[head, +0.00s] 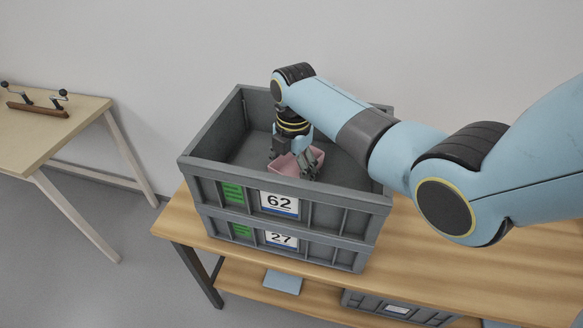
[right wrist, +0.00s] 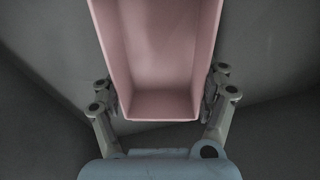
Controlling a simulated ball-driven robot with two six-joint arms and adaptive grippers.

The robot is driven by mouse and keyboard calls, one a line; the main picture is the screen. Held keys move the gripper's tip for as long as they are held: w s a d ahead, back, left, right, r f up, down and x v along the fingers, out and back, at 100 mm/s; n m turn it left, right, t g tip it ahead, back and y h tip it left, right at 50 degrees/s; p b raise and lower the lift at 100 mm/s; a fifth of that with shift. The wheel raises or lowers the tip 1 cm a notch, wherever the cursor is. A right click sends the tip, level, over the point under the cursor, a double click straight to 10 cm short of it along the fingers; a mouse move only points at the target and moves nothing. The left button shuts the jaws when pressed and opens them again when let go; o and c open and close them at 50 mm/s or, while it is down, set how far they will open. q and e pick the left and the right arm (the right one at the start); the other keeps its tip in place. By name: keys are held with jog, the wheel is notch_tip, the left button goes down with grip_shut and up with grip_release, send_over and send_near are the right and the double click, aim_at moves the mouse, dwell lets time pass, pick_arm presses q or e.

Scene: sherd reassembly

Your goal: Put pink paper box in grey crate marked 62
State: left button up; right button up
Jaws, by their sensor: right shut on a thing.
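The pink paper box (head: 284,165) is an open-topped box held inside the grey crate marked 62 (head: 240,192). My right gripper (head: 296,162) reaches down into that crate and is shut on the pink box. In the right wrist view the pink box (right wrist: 160,70) sits between the two fingers of my right gripper (right wrist: 160,100), one at each side near its close end. The crate's front wall hides the lower part of the box, and I cannot tell whether it touches the crate floor. My left gripper is not in view.
The crate marked 62 stands on a grey crate marked 27 (head: 250,232), on a wooden table (head: 440,250). A blue flat thing (head: 283,282) and another grey crate (head: 385,308) are on the lower shelf. Another table (head: 50,140) stands at the left.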

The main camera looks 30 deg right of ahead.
jog(key=o, duration=1)
jog(key=shift+o, duration=0.2)
notch_tip(320, 180, up, 12)
jog(key=shift+s, duration=0.15)
